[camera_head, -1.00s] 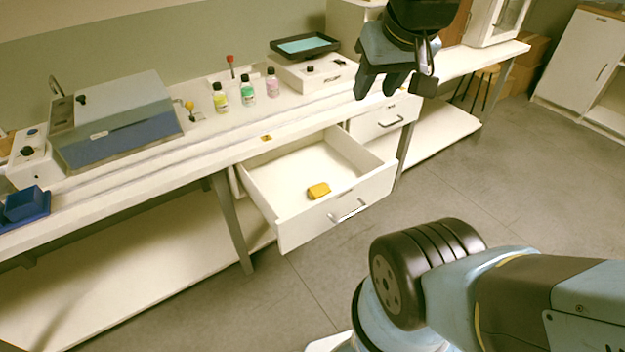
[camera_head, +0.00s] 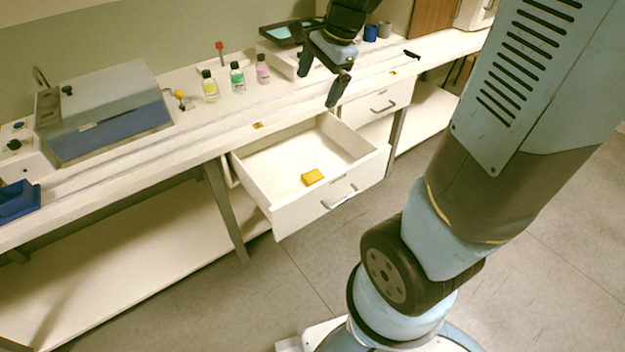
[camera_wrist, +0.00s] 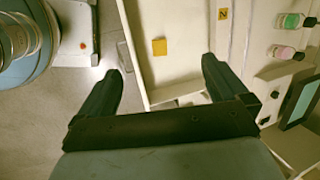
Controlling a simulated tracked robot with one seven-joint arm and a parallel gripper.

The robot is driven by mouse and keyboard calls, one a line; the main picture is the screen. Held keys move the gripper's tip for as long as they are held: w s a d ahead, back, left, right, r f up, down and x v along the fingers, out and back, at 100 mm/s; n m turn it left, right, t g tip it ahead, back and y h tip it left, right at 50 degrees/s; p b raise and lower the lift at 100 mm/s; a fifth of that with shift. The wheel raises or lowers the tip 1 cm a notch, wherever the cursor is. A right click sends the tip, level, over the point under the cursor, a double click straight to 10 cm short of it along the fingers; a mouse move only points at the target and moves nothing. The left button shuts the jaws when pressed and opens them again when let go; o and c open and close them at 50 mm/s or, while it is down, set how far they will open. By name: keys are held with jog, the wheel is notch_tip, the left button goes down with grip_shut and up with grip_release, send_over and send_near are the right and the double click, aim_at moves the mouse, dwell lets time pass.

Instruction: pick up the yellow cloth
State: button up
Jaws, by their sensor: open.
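The yellow cloth (camera_head: 313,177) is a small folded block lying on the floor of the open drawer (camera_head: 283,217), toward its front. It also shows in the wrist view (camera_wrist: 159,47), above and between my fingers. My gripper (camera_head: 320,88) is open and empty. The drawer's floor and walls are visible around the cloth.
Three bottles, yellow (camera_head: 210,88), green (camera_head: 237,78) and pink (camera_head: 262,69), stand on the bench behind the drawer. A closed drawer (camera_head: 377,104) is at right. The space above the open drawer is clear.

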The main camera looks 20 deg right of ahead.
jog(key=w+f+m+g, duration=0.2)
jog(key=w+f+m, duration=0.7)
jog(key=f, duration=0.4)
jog(key=m+h, duration=0.3)
jog(key=m, duration=0.8)
send_over(313, 176)
notch_tip(313, 176, down, 16)
jog(key=shift+g, duration=0.3)
jog(key=f, duration=0.7)
jog(key=shift+w+a+f, duration=0.15)
jog(key=shift+w+f, duration=0.15)
jog(key=shift+w, duration=0.05)
jog(key=shift+s+d+f, duration=0.15)
jog(key=shift+s+f, duration=0.05)
jog(key=shift+f, duration=0.9)
jog(key=shift+s+d+f, duration=0.15)
jog(key=shift+f, duration=1.4)
jog(key=shift+c, duration=0.3)
jog(key=c, duration=0.9)
